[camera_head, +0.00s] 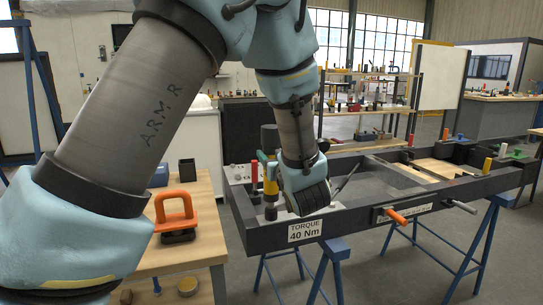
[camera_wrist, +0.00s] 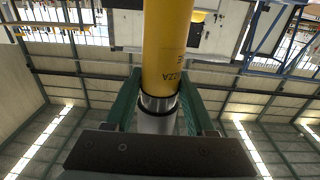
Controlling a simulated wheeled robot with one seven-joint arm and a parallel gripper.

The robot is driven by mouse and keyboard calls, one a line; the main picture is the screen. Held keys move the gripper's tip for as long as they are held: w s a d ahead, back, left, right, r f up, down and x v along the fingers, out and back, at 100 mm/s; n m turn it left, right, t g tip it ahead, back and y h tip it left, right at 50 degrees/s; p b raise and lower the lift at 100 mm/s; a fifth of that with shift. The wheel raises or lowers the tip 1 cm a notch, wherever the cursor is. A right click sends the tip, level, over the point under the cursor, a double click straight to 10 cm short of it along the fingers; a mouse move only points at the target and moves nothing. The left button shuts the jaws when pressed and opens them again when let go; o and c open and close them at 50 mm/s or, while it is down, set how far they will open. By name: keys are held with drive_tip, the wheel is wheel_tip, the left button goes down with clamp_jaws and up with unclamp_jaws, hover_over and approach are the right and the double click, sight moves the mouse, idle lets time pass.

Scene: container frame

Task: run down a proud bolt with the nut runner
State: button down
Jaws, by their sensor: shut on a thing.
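The nut runner (camera_head: 270,187) is a yellow and black upright cylinder at the near left corner of the dark container frame (camera_head: 350,222). My gripper (camera_head: 268,165) is shut around it. In the wrist view the yellow body (camera_wrist: 167,45) with dark lettering and a metal collar lies between the green fingers of my gripper (camera_wrist: 157,98). The tool's lower end is close to the frame's corner plate; I cannot tell whether it touches a bolt. The proud bolt cannot be made out. A label reading "TORQUE 40 Nm" (camera_head: 306,231) is on the frame's near side.
A red-handled item (camera_head: 254,175) stands just left of the nut runner. An orange-handled tool (camera_head: 177,213) sits on the wooden bench (camera_head: 205,245) at left. An orange handle (camera_head: 391,215) projects from the frame's near side. Blue trestles (camera_head: 335,250) support the frame.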

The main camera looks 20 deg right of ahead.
drive_tip(key=shift+f, duration=0.1)
drive_tip(key=shift+r+p, duration=1.9)
drive_tip(key=shift+r, duration=0.8)
drive_tip(key=shift+f, duration=0.1)
